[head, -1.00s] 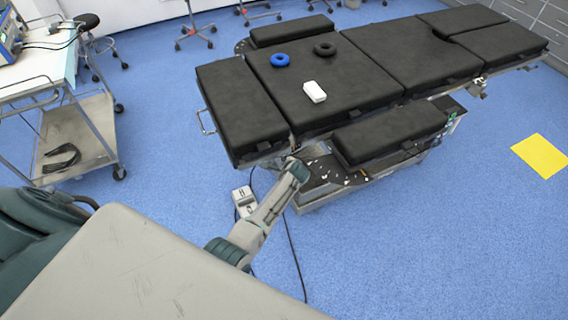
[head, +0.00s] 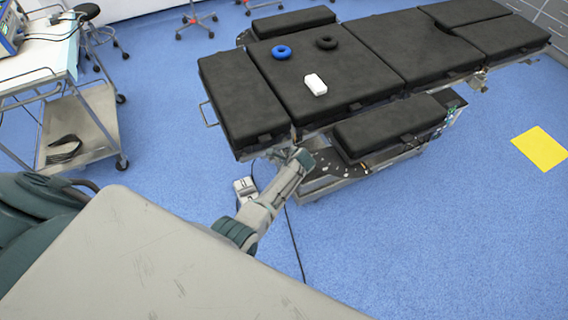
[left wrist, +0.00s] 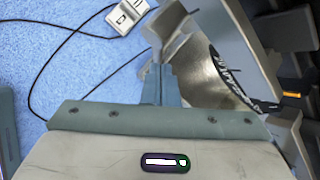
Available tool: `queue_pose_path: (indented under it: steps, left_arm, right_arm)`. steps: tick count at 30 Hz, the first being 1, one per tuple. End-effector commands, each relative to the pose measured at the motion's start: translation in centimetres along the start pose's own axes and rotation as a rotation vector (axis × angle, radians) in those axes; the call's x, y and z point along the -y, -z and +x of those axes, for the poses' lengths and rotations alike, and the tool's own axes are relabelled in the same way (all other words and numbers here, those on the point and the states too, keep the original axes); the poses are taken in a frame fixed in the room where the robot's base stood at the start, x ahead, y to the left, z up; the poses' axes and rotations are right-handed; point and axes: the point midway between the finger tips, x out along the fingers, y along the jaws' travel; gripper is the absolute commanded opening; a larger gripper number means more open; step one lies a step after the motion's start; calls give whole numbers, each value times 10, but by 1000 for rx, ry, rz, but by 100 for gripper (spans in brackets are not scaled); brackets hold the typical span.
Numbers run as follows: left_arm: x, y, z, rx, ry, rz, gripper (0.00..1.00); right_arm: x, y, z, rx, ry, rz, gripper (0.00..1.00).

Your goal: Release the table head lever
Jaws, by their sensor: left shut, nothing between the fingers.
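The black-padded operating table (head: 325,85) spans the upper half of the head view. Its head section (head: 243,100) is the pad at the left end, lying about level with the pad beside it. My left gripper (head: 303,158) is low at the table's near side, by the metal frame below the head section. In the left wrist view my left gripper (left wrist: 163,55) is shut and empty, in front of a curved metal part (left wrist: 215,85). A dark part with an orange mark (left wrist: 291,95) shows at the right. I cannot clearly pick out the head lever. My right gripper is out of view.
A foot pedal (head: 245,187) with a black cable lies on the blue floor beside my arm. A side pad (head: 390,127) sticks out from the table's near side. A trolley (head: 85,125) stands at the left. The floor at the lower right is clear.

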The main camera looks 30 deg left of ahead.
Motion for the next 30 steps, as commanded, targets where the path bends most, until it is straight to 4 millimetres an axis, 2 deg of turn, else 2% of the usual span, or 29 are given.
queue_pose_path:
  steps: [7,11,24,30]
  left_arm:
    - [0,1,0,-1,0,0,0]
    - [0,1,-7,-1,1,0,0]
    - [0,1,-80,-1,2,-2,0]
    - [0,1,-102,-1,0,-1,0]
  right_arm:
    - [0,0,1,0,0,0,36]
    - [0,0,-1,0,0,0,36]
    - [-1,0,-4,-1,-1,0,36]
    - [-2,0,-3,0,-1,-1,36]
